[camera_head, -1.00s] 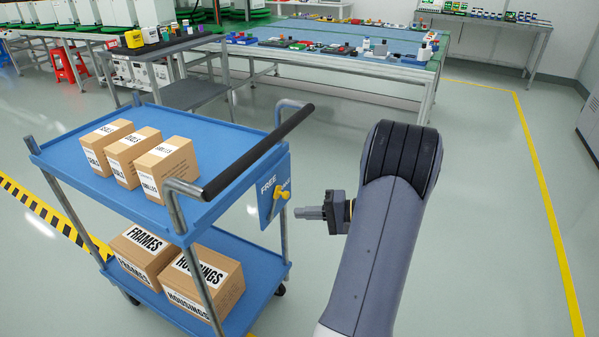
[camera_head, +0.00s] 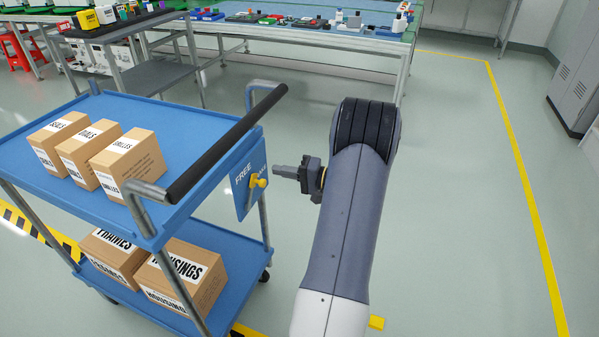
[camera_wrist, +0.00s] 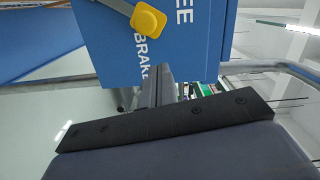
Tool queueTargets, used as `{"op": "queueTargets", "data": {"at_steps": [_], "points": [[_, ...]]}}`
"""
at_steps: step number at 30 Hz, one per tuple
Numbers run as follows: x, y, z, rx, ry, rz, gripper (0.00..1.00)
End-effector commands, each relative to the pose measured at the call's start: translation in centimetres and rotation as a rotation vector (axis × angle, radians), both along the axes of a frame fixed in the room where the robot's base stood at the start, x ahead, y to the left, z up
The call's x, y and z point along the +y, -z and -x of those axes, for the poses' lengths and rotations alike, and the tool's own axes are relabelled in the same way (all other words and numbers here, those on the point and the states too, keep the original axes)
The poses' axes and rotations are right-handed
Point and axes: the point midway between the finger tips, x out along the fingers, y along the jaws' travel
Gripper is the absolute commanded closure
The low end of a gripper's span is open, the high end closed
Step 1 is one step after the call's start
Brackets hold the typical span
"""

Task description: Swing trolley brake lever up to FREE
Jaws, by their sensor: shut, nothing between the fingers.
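The blue brake panel (camera_head: 243,196) hangs at the handle end of the trolley, with FREE printed on its upper part. The yellow knob of the brake lever (camera_head: 259,181) stands out from the panel below FREE, partly covering BRAKE. In the wrist view the knob (camera_wrist: 148,19) is at the top, beside the word BRAKE, with a grey lever bar running off the upper edge. The lever's pivot is out of view. My gripper (camera_head: 279,171) is shut and empty, just right of the knob in the head view, apart from it. Its fingers (camera_wrist: 156,86) also show in the wrist view.
The blue trolley (camera_head: 180,110) carries several cartons on two shelves. Its black handle bar (camera_head: 228,143) runs above the panel, close to my gripper. A long workbench (camera_head: 300,35) stands behind. The floor to the right is clear up to a grey cabinet (camera_head: 577,90).

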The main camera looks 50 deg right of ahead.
Motion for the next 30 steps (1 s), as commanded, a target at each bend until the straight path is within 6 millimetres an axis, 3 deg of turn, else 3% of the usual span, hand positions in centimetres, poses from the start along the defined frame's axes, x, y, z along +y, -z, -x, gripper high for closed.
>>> {"op": "queueTargets", "data": {"at_steps": [9, 30], "points": [[2.5, 0.5, 0.7, 0.001, 0.002, 0.0, 1.0], [3.0, 0.2, 0.9, -0.02, 0.001, 0.051, 1.0]]}}
